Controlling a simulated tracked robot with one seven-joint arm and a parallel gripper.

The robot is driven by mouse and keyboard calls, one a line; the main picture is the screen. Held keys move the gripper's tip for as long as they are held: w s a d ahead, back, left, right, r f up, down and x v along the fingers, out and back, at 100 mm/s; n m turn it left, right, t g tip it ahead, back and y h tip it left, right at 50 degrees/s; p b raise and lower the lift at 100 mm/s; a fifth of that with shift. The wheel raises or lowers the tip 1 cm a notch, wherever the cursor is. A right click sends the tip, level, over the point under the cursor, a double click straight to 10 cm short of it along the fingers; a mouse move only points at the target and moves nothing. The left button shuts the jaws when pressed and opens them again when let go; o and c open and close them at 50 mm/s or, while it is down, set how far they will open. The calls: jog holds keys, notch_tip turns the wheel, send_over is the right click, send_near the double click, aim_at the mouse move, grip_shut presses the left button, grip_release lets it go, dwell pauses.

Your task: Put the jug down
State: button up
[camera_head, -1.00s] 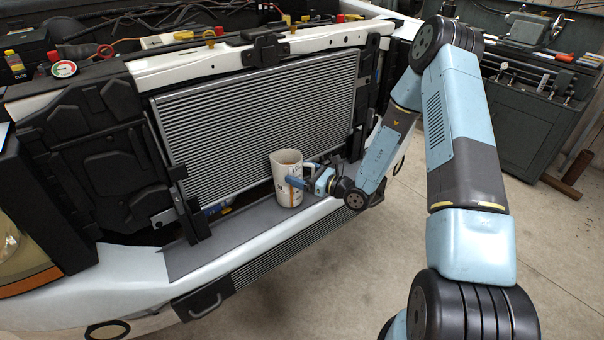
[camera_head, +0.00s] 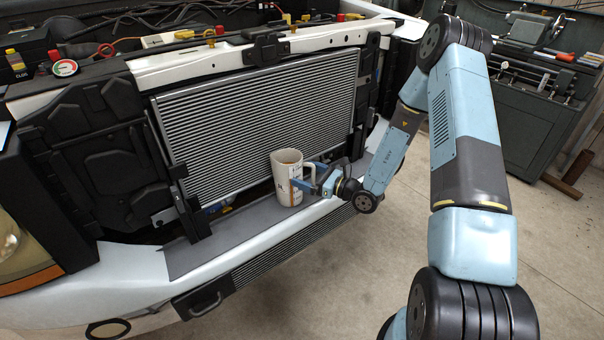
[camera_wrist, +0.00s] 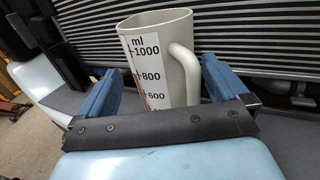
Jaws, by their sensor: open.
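The jug (camera_head: 288,172) is a white measuring jug with a printed scale. It stands upright on the dark grey ledge (camera_head: 215,243) in front of the radiator. In the wrist view the jug (camera_wrist: 160,55) shows its millilitre marks and its handle on the right. My gripper (camera_head: 301,185) is at the jug's right side in the head view. In the wrist view my gripper (camera_wrist: 160,88) is open, with one blue finger on each side of the jug. The jug's lower part is hidden there by my gripper's body.
The radiator (camera_head: 262,120) rises directly behind the jug. The ledge is bare to the jug's left, and the white bumper (camera_head: 120,295) runs along its front.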

jog(key=v, duration=1)
jog(key=s+a+r+n+g+h, duration=0.2)
jog(key=s+r+n+g, duration=0.4)
jog(key=r+n, duration=0.3)
jog(key=s+a+r+n+g+h, duration=0.1)
jog(key=s+a+r+n+g, duration=0.1)
jog(key=s+r+n+g, duration=0.65)
jog(key=s+d+r+n+t+h, duration=0.3)
jog(key=s+d+r+t+h, duration=0.2)
jog(key=r, duration=0.4)
jog(key=s+d+r+n+t+h, duration=0.4)
jog(key=s+d+r+h, duration=0.3)
jog(key=r, duration=0.3)
jog(key=shift+s+d+t, duration=0.4)
jog(key=shift+d+t, duration=0.1)
jog(key=shift+t, duration=0.15)
